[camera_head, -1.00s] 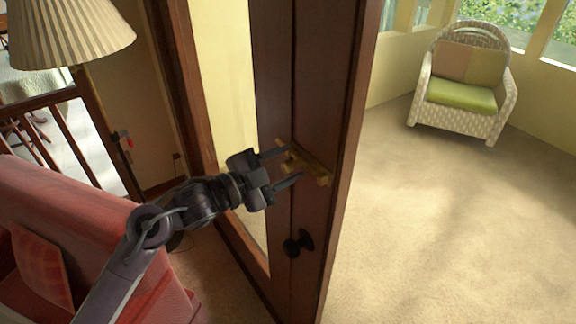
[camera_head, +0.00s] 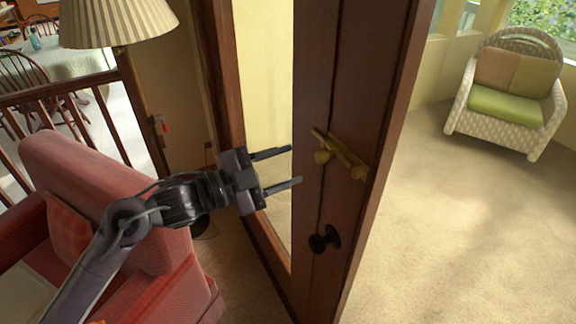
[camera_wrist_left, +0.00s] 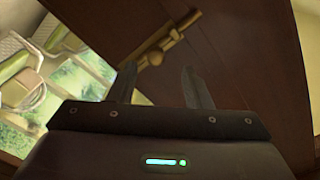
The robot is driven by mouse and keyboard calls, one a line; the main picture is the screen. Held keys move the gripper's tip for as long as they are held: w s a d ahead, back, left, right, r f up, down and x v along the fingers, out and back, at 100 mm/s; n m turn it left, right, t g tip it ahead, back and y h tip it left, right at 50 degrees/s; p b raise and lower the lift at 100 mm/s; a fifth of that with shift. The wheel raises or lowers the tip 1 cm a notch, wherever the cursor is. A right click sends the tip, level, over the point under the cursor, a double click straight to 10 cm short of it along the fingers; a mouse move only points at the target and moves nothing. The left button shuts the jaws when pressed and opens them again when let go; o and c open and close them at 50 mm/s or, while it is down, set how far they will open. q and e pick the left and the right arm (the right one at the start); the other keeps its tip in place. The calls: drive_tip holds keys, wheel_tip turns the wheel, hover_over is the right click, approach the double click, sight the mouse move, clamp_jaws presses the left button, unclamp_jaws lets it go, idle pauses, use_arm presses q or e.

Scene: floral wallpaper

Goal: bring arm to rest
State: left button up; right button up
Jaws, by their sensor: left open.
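My left gripper (camera_head: 296,166) is open and empty in the head view, with its two fingers pointing right toward the brown wooden door (camera_head: 340,80). A gap shows between its fingertips and the brass door handle (camera_head: 343,156). A dark round knob (camera_head: 323,239) sits lower on the door. In the left wrist view the open fingers (camera_wrist_left: 158,78) show at the bottom middle, with the brass handle (camera_wrist_left: 170,42) beyond them. My right gripper is not in view.
The door stands ajar. A red armchair (camera_head: 150,221) is at the left, close under my left arm. A lamp with a pleated shade (camera_head: 115,20) stands behind it. A wicker chair (camera_head: 507,95) is on the carpet at the right, where the floor (camera_head: 465,235) is clear.

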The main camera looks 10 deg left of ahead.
use_arm(q)
drive_tip(key=w+a+f+n+t+y, duration=0.1)
drive_tip(key=w+a+f+n+y, duration=0.25)
drive_tip(key=f, duration=0.65)
drive_tip(key=w+a+f+n+t+y, duration=0.15)
drive_tip(key=w+a+f+n, duration=0.3)
drive_tip(key=f, duration=0.55)
drive_tip(key=s+a+f+n+g+y, duration=0.1)
drive_tip(key=s+a+f+n+y, duration=0.15)
drive_tip(key=f, duration=0.55)
drive_tip(key=s+a+f+n+g+y, duration=0.1)
drive_tip(key=s+a+f, duration=0.15)
drive_tip(key=f, duration=0.55)
drive_tip(key=s+a+f+n+g+y, duration=0.1)
drive_tip(key=s+f+n+y, duration=0.15)
drive_tip(key=f, duration=0.55)
drive_tip(key=s+a+f+n+g+y, duration=0.2)
drive_tip(key=s+f+g, duration=0.2)
drive_tip(key=s+f, duration=1.4)
drive_tip(key=s+f+g, duration=0.2)
drive_tip(key=s+f, duration=0.2)
drive_tip(key=s, duration=0.7)
drive_tip(key=s+d+f+n+g+y, duration=0.1)
drive_tip(key=s+f+g, duration=0.2)
drive_tip(key=s, duration=0.9)
wheel_tip(320, 180, down, 2)
drive_tip(key=shift+s+y, duration=0.3)
drive_tip(key=shift+d, duration=0.1)
drive_tip(key=shift+c, duration=0.4)
